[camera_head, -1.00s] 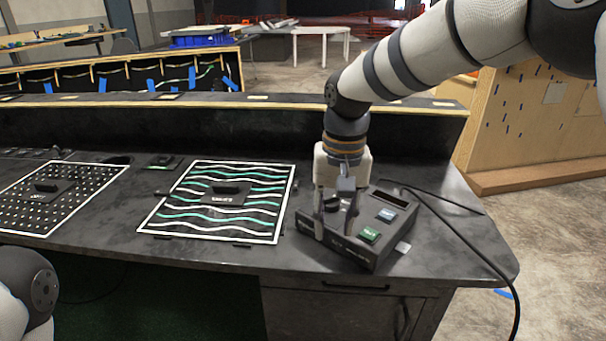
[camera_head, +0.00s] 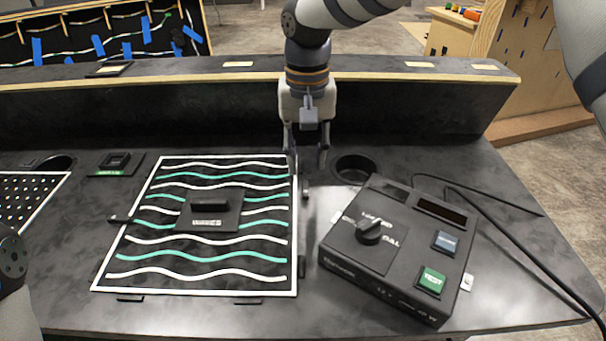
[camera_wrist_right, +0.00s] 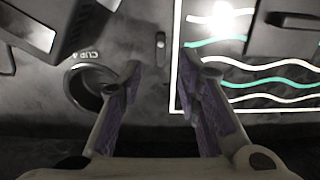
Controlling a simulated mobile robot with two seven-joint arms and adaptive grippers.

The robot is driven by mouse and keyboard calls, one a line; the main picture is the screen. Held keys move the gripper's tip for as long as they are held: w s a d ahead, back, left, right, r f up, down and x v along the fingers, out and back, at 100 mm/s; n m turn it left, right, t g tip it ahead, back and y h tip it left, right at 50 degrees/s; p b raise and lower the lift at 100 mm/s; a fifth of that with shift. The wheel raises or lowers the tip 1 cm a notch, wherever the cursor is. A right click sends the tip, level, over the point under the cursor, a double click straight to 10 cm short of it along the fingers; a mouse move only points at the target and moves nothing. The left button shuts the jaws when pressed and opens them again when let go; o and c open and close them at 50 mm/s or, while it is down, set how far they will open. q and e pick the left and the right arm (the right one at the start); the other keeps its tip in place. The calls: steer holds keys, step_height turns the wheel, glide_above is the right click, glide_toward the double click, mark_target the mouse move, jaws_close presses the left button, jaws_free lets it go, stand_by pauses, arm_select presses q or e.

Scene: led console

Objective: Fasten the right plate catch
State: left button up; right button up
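The plate (camera_head: 215,262) is a dark panel with a white border and wavy white and green lines, lying on the desk with a black handle block in its middle. The right plate catch (camera_head: 305,189) is a small dark piece just beside the plate's right border. In the right wrist view the catch (camera_wrist_right: 160,48) lies lengthwise along the border, apart from it. My right gripper (camera_head: 307,164) points down near the plate's back right corner. Its fingers (camera_wrist_right: 162,80) are open and empty, with the catch ahead between their lines. My left gripper is out of view.
A black console box (camera_head: 345,262) with a knob and a green button (camera_head: 431,281) stands close to the right of the catch. A round cup hole (camera_head: 356,168) is right of my right gripper. A raised ledge (camera_head: 420,105) runs behind. Another catch (camera_head: 120,219) sits at the plate's left.

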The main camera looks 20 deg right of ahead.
mark_target(303, 188)
step_height(303, 188, down, 6)
steer(key=shift+w+f, duration=0.1)
steer(key=shift+f, duration=0.05)
jaws_close()
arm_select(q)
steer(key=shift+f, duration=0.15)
arm_select(e)
steer(key=n, duration=0.4)
steer(key=shift+a+p, duration=0.25)
steer(key=shift+p, duration=0.05)
steer(key=n, duration=0.4)
steer(key=shift+a+n, duration=0.2)
steer(key=shift+n, duration=0.1)
steer(key=n, duration=0.5)
steer(key=shift+a, duration=0.2)
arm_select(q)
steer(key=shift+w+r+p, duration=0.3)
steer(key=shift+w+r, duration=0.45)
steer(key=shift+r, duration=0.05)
arm_select(e)
steer(key=shift+s+n, duration=0.2)
steer(key=shift+n, duration=0.9)
steer(key=shift+s+n, duration=0.15)
steer(key=shift+n, duration=0.95)
